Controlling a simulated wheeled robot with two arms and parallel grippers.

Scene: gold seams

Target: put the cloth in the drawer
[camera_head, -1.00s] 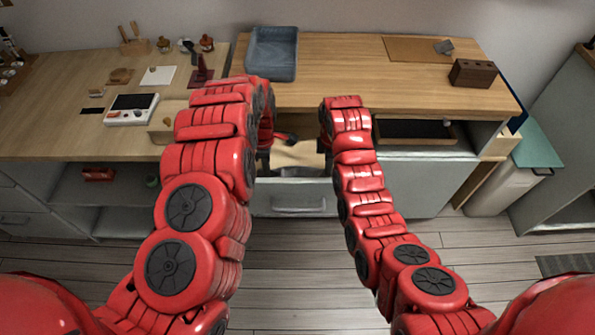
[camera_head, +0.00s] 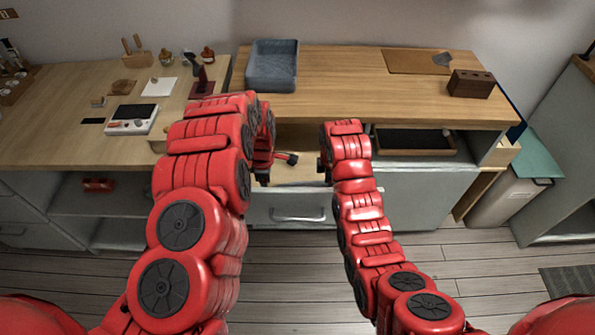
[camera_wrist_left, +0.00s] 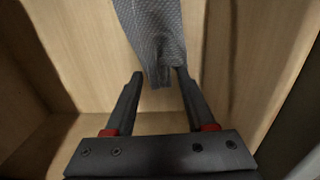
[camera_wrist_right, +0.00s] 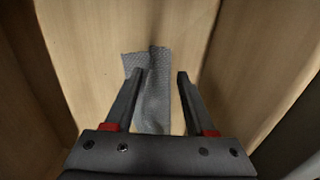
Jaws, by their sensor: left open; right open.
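The cloth is grey and textured. In the left wrist view the cloth (camera_wrist_left: 158,35) reaches from the top edge down to a narrow end between the fingertips. In the right wrist view the cloth (camera_wrist_right: 152,100) lies against pale wood, partly behind the fingers. The open drawer (camera_head: 264,208) is below the counter; its wooden inside (camera_wrist_left: 225,60) surrounds the cloth. My left gripper (camera_wrist_left: 160,74) is open, its fingers on either side of the cloth's end. My right gripper (camera_wrist_right: 160,75) is open over the cloth. In the head view my arms hide the cloth.
A blue-grey tray (camera_head: 272,70) and a dark wooden block (camera_head: 470,83) stand on the counter. A black tray (camera_head: 412,140) sits in an open compartment right of the drawer. The drawer's walls are close around both grippers.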

